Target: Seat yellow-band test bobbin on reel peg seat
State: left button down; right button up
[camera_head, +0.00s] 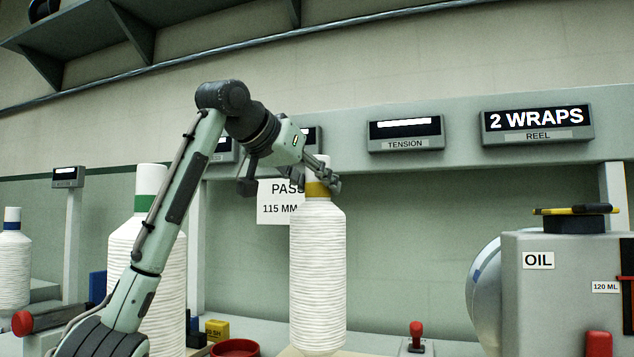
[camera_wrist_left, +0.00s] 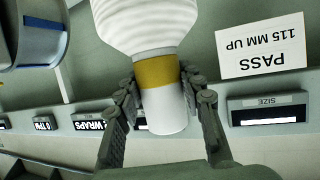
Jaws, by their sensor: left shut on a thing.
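The yellow-band test bobbin (camera_head: 318,265) is a tall white wound bobbin with a yellow band round its neck. It stands upright at the centre of the head view. My left gripper (camera_head: 322,181) is shut on its neck at the yellow band. The left wrist view, upside down, shows the gripper's fingers (camera_wrist_left: 164,95) on both sides of the bobbin's neck (camera_wrist_left: 158,72). The bobbin's foot is near the bottom edge of the head view, and I cannot tell whether it touches the surface there. I cannot make out the reel peg seat. My right gripper is not in view.
A green-band bobbin (camera_head: 172,265) stands left, partly behind my arm. Another bobbin (camera_head: 14,262) is at the far left. A grey OIL box (camera_head: 570,285) and a silver round part (camera_head: 484,290) stand right. A red-knobbed lever (camera_head: 416,333) and red dish (camera_head: 236,348) are low in front.

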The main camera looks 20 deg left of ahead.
pick_arm(q)
jog(key=shift+f+b, duration=0.45)
jog(key=shift+f, duration=0.2)
dwell(0.3)
jog(key=shift+c, duration=1.2)
grip_release()
jog(key=shift+f, duration=0.1)
jog(key=shift+s, duration=0.1)
jog(key=v, duration=1.2)
